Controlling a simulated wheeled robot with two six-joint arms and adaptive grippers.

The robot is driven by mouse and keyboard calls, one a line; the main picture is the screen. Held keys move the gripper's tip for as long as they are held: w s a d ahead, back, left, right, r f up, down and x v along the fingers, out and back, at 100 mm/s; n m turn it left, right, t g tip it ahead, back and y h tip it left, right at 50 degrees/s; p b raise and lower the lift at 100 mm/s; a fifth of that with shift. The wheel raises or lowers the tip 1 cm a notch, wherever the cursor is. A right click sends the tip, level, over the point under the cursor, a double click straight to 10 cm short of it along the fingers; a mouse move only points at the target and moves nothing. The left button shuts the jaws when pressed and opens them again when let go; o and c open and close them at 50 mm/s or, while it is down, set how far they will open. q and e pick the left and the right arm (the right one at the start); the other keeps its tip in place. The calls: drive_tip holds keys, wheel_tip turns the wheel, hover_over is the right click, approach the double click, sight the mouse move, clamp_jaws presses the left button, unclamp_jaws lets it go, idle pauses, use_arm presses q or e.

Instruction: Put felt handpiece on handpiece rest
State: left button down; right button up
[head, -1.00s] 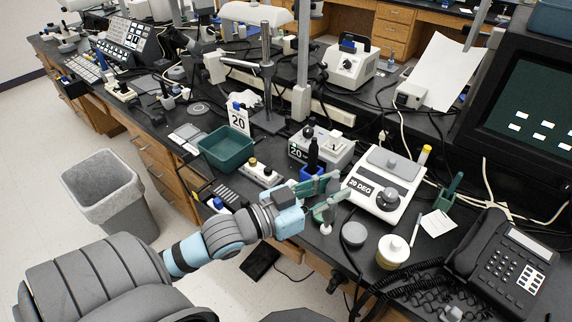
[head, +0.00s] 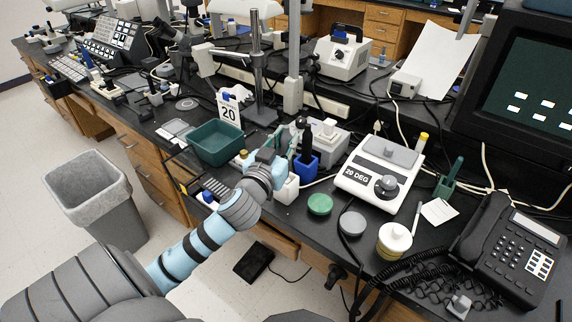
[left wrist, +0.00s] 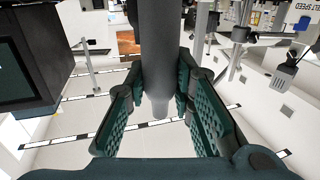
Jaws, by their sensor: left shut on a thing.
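My left gripper (head: 296,131) is at the blue holder block (head: 302,163) in the middle of the bench. It also shows in the left wrist view (left wrist: 158,108), its green ribbed fingers on either side of a dark grey cylinder. This cylinder, which looks like the felt handpiece (left wrist: 157,55), is gripped and narrows to a lighter grey end. In the head view a dark upright handpiece shape (head: 307,142) shows beside the fingers, above the blue block. I cannot tell whether it is clear of the block. I cannot tell for sure which holder is the handpiece rest. My right gripper is not in view.
A green holder (head: 445,187) is further right. A green tray (head: 215,145) lies left. Cables cross the bench.

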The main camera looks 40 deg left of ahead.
use_arm(q)
wheel_tip(320, 180, down, 4)
drive_tip(key=shift+f+b, duration=0.25)
drive_tip(key=shift+b, duration=0.65)
drive_tip(key=c, duration=1.4)
unclamp_jaws()
drive_tip(key=v, duration=1.2)
drive_tip(key=shift+r, duration=0.15)
